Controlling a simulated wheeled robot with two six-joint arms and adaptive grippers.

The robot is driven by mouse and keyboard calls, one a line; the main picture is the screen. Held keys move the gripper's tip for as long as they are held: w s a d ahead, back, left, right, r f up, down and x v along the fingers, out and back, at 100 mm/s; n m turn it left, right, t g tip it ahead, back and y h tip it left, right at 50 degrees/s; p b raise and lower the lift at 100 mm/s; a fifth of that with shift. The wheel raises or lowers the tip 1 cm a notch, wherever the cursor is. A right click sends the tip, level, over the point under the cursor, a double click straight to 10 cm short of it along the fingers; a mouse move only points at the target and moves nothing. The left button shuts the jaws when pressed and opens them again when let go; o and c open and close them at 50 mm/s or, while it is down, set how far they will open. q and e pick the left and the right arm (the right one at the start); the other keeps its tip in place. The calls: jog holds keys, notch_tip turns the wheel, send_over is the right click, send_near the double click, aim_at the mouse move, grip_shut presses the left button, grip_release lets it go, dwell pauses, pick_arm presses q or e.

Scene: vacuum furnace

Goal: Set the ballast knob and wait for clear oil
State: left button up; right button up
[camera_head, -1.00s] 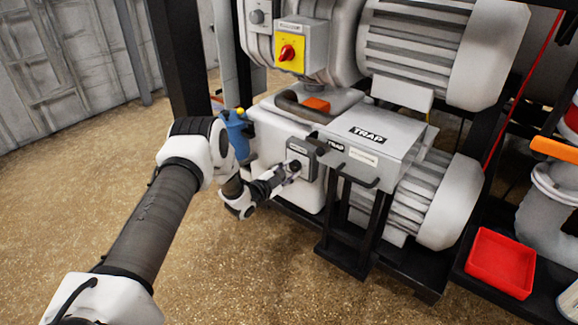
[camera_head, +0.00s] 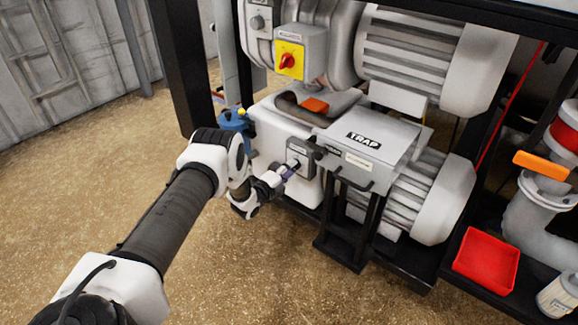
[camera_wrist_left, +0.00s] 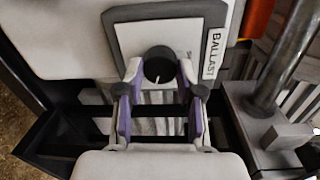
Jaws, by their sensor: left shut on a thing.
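The ballast knob is a round black dial with a white pointer mark (camera_wrist_left: 159,65) in the left wrist view. It sits on a grey plate (camera_wrist_left: 196,36) with a label reading BALLAST (camera_wrist_left: 212,54). The plate is on the front of the white pump housing (camera_head: 268,130). My left gripper (camera_head: 293,166) is at this plate, and its two fingers (camera_wrist_left: 158,76) lie on either side of the knob, shut on it. In the head view the fingers and wrist hide most of the knob. No oil sight glass can be made out. My right gripper is not in view.
A grey box marked TRAP (camera_head: 364,139) juts out right of the plate, with dark handles close to my gripper. A yellow panel with a red switch (camera_head: 290,60) is above. A red tray (camera_head: 487,261) stands at right. Open floor lies at left.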

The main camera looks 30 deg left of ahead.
pick_arm(q)
jog(key=shift+d+m+p, duration=0.1)
jog(key=shift+m+p, duration=1.15)
jog(key=shift+m, duration=1.65)
jog(key=o, duration=1.2)
jog(key=shift+c, duration=0.2)
jog(key=s, duration=1.2)
jog(key=shift+a+r, duration=0.2)
